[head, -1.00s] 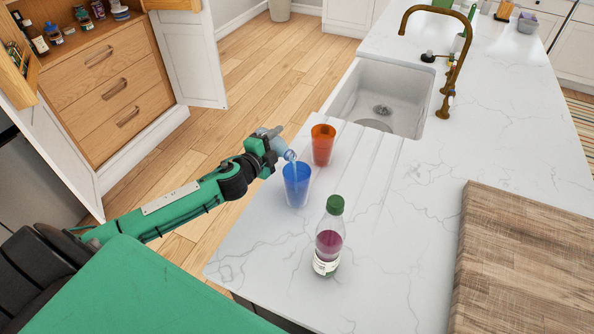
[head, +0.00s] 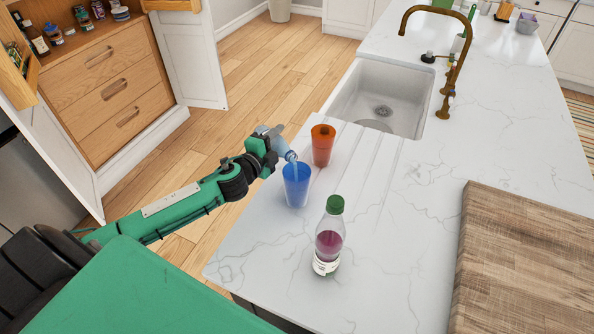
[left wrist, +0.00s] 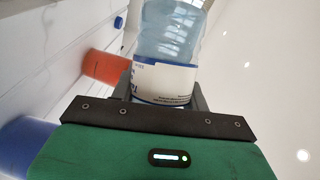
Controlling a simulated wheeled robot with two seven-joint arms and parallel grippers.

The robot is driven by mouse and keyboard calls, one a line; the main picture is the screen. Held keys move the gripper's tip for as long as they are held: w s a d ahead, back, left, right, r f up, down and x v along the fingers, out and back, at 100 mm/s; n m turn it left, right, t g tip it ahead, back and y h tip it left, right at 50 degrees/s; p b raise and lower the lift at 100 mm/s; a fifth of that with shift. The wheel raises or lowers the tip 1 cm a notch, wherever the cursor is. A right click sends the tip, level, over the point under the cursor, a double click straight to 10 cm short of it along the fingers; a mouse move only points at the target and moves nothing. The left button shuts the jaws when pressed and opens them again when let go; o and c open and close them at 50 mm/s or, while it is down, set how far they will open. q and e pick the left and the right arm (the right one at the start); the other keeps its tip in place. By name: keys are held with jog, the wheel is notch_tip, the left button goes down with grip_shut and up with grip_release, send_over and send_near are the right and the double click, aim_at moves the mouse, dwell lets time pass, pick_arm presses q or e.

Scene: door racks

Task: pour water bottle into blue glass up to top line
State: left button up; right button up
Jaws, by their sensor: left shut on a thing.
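The clear, bluish water bottle (head: 283,146) is held tilted in my left gripper (head: 268,146), its mouth pointing down to the right over the blue glass. The gripper is shut around its labelled body, which also shows in the left wrist view (left wrist: 165,75). A thin pale stream appears to run from the mouth into the glass. The blue glass (head: 296,186) stands upright on the counter, just below the bottle. Its line marks and water level are too small to make out. Its blue side shows at the lower left of the left wrist view (left wrist: 22,140). My right gripper is not in view.
An orange glass (head: 322,146) stands just behind the blue glass. A bottle of purple liquid with a green cap (head: 329,240) stands in front. The sink (head: 385,95) and brass tap (head: 446,85) lie beyond. A wooden board (head: 525,265) covers the right. White counter between is clear.

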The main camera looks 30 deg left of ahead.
pick_arm(q)
jog(key=shift+s+r, duration=0.1)
jog(key=shift+s+d+r, duration=0.1)
jog(key=shift+s, duration=0.05)
jog(key=shift+w, duration=0.2)
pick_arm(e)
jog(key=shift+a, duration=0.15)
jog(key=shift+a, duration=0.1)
pick_arm(q)
jog(key=shift+s+r, duration=0.15)
jog(key=shift+s, duration=0.05)
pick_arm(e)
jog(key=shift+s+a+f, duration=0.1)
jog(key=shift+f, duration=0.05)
pick_arm(q)
jog(key=shift+w+m, duration=0.2)
jog(key=shift+m, duration=0.1)
jog(key=shift+s+r, duration=0.15)
jog(key=shift+s, duration=0.05)
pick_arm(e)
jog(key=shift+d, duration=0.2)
